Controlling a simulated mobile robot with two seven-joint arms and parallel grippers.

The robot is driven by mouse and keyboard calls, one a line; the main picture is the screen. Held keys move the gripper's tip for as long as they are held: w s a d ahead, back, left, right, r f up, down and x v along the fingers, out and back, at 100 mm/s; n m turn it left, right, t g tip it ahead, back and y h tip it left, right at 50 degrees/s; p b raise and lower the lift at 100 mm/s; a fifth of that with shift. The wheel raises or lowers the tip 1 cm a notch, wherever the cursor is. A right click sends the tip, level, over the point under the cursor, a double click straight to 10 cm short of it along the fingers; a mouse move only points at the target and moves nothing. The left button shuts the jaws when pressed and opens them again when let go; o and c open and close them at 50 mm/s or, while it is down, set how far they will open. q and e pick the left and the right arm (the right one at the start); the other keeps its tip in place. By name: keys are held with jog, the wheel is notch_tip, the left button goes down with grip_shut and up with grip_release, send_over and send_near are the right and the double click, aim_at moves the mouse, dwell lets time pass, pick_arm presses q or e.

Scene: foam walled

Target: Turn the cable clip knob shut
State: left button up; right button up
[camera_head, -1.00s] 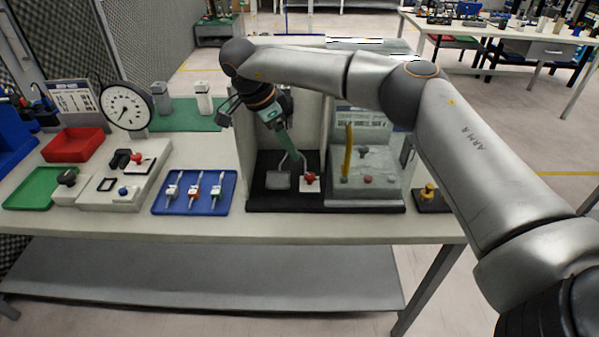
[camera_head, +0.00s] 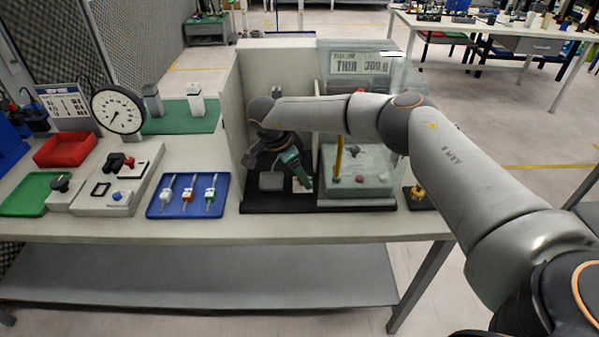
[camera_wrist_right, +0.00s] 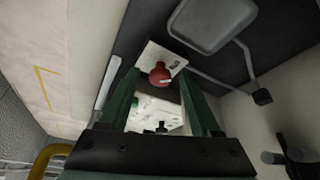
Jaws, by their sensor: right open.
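A red knob (camera_wrist_right: 159,75) on a small white plate (camera_wrist_right: 165,58) shows in the right wrist view, apparently the cable clip knob. In the head view my right gripper (camera_head: 303,182) hides the knob; only part of the white plate shows. My right gripper (camera_wrist_right: 160,76) is open, with a green finger on either side of the red knob in the wrist picture. Whether the fingers touch it I cannot tell. My left gripper is not in view.
A grey pad (camera_head: 271,181) with a bent rod lies left of the knob. Booth walls (camera_head: 243,95) stand close around. A yellow upright piece (camera_head: 339,158) stands on a grey box (camera_head: 375,170) to the right. A blue tray (camera_head: 153,209) is further left.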

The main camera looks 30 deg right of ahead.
grip_shut()
dwell(0.5)
